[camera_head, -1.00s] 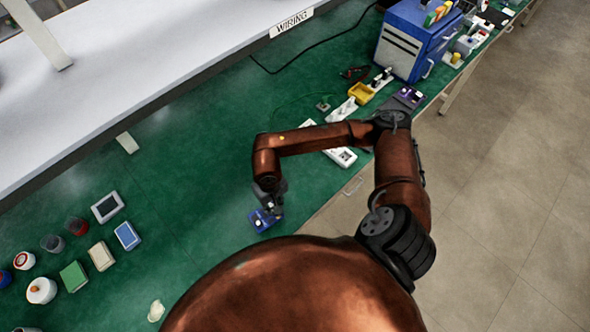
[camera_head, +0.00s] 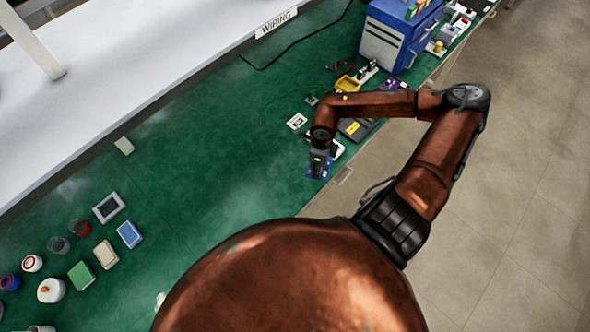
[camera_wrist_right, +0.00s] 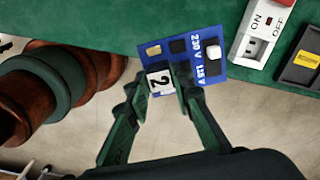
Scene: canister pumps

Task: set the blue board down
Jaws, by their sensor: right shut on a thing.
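The blue board (camera_wrist_right: 207,68) carries a white block marked 2, a white knob, dark parts and the lettering "230 V 115 V". My right gripper (camera_wrist_right: 163,82) is shut on the board by the white block. In the head view my right gripper (camera_head: 319,157) is near the front edge of the green bench, with the blue board (camera_head: 316,169) mostly hidden under it. In the wrist view the board overlaps the bench edge; I cannot tell whether it touches the bench. My left gripper is not in view.
A white ON/OFF switch box (camera_wrist_right: 262,35) and a dark module with a yellow label (camera_wrist_right: 303,58) lie right of the board. A blue cabinet (camera_head: 397,40) stands farther back. Jars, a green box (camera_head: 81,275) and a blue box (camera_head: 129,234) are at the left.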

